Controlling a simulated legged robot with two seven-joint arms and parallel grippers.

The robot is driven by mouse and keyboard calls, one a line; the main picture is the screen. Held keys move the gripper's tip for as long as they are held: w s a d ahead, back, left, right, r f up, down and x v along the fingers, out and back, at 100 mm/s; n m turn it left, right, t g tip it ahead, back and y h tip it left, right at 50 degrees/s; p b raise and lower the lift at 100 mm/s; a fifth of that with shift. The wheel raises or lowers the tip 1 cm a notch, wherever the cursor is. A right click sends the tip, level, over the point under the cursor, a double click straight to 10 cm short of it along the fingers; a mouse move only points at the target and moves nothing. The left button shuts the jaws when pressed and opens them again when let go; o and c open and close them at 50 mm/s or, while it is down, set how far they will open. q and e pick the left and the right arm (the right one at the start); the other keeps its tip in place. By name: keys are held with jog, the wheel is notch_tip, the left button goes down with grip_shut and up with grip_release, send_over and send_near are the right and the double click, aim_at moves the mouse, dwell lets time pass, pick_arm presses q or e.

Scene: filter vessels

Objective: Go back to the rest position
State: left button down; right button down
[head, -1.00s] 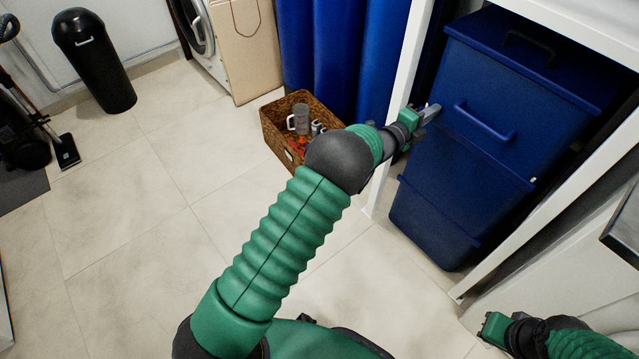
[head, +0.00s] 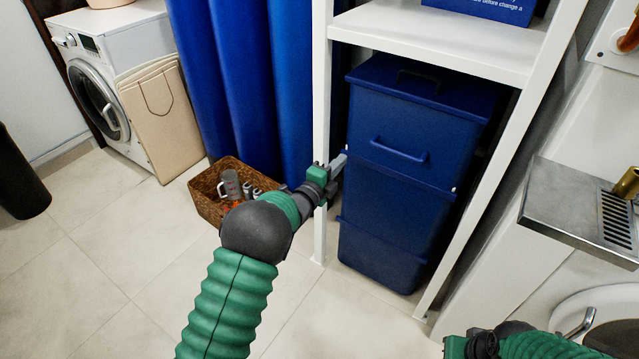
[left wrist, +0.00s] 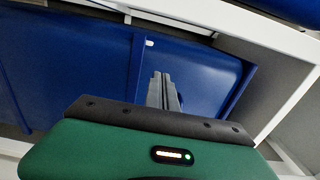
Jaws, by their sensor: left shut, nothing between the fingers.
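My left gripper (head: 338,165) reaches across the middle of the head view, beside the white shelf post and in front of the blue bins. Its fingers are shut and empty. In the left wrist view the two grey fingers (left wrist: 162,92) lie together, pointing at the blue bin (left wrist: 200,70) behind. I cannot tell whether they touch it. My right gripper (head: 458,346) shows only in part at the bottom of the head view, low in front of the white cabinet side. Its fingers cannot be made out.
Stacked blue bins (head: 395,195) stand inside a white shelf frame (head: 319,120). A wicker basket (head: 208,205) with a grey mug sits left of the post. A steel drip tray (head: 565,215) juts out at right.

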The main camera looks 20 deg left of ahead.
pick_arm(q)
jog(key=s+a+f+n+g+y+p, duration=0.1)
jog(key=s+a+f+n+g+y, duration=0.2)
jog(key=s+n, duration=0.4)
jog(key=s+a+f+n+g+y+p, duration=0.1)
jog(key=s+a+n+g+y, duration=0.25)
jog(key=s, duration=0.55)
jog(key=s+d+f+n+g, duration=0.15)
jog(key=s+n+g, duration=0.3)
jog(key=s, duration=0.75)
jog(key=s+f+n+g, duration=0.25)
jog(key=s+n, duration=0.35)
jog(key=s, duration=0.6)
notch_tip(320, 180, up, 33)
jog(key=s+g+p, duration=0.1)
jog(key=p, duration=3.1)
jog(key=shift+n+h, duration=0.3)
jog(key=shift+h, duration=0.15)
